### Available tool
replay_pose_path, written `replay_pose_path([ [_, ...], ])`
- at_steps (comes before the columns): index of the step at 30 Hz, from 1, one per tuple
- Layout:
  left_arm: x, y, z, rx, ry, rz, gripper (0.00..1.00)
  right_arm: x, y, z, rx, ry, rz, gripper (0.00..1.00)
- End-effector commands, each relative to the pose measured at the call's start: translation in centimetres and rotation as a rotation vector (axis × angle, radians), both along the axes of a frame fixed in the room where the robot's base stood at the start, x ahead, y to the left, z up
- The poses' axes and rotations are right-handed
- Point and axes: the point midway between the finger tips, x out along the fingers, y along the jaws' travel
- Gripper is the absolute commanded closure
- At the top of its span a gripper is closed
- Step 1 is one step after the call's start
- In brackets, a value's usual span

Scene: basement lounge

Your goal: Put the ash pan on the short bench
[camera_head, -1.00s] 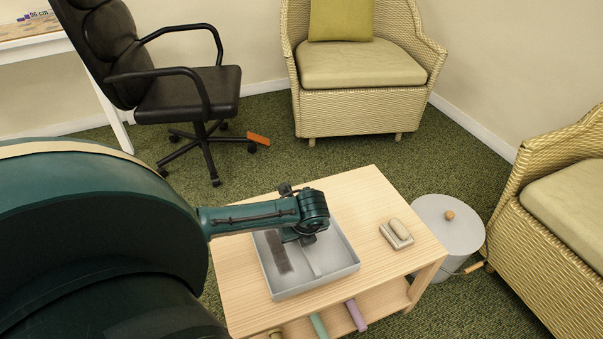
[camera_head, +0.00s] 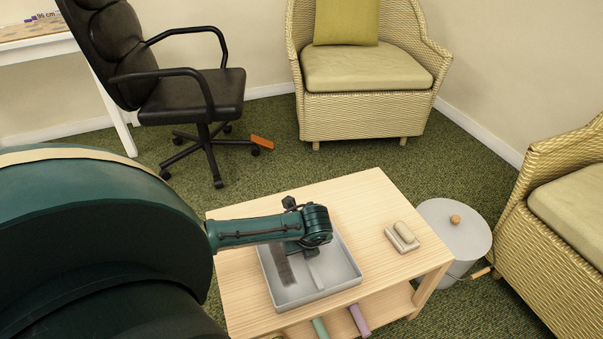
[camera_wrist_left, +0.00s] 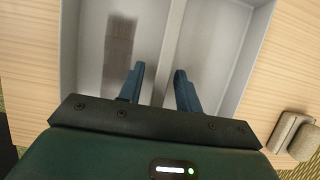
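The ash pan looks to be the grey shallow tray (camera_head: 350,274) with a divider down its middle. It rests, as far as I can tell, on the light wooden short bench (camera_head: 375,205). In the left wrist view the pan (camera_wrist_left: 245,45) lies below my left gripper (camera_wrist_left: 160,75). The two fingers are spread apart, on either side of the divider, with nothing visibly clamped. In the head view the left gripper (camera_head: 306,246) hangs over the pan and its fingertips are partly hidden. A dark patch, perhaps shadow, shows in the left compartment. My right gripper is not in view.
Two small beige blocks (camera_head: 403,237) lie on the bench right of the pan. Coloured rolls (camera_head: 359,319) stick out from the lower shelf. A lidded grey bin (camera_head: 452,232) stands right of the bench. Wicker armchairs (camera_head: 365,112) and an office chair (camera_head: 190,95) stand around.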

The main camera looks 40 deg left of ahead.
Motion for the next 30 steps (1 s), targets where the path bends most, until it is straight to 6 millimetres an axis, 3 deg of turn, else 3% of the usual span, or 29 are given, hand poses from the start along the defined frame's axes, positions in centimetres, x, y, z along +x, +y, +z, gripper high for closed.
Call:
replay_pose_path([
  [8,-0.1,-0.2,1.0,0.000,-0.002,-0.001,0.66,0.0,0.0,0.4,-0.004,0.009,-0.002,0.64],
  [21,-1.6,-3.2,9.2,-0.001,-0.002,-0.001,0.66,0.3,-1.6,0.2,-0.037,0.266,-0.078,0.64],
  [30,-2.1,-4.0,11.2,0.000,0.000,0.001,0.66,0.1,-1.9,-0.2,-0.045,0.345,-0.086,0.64],
])
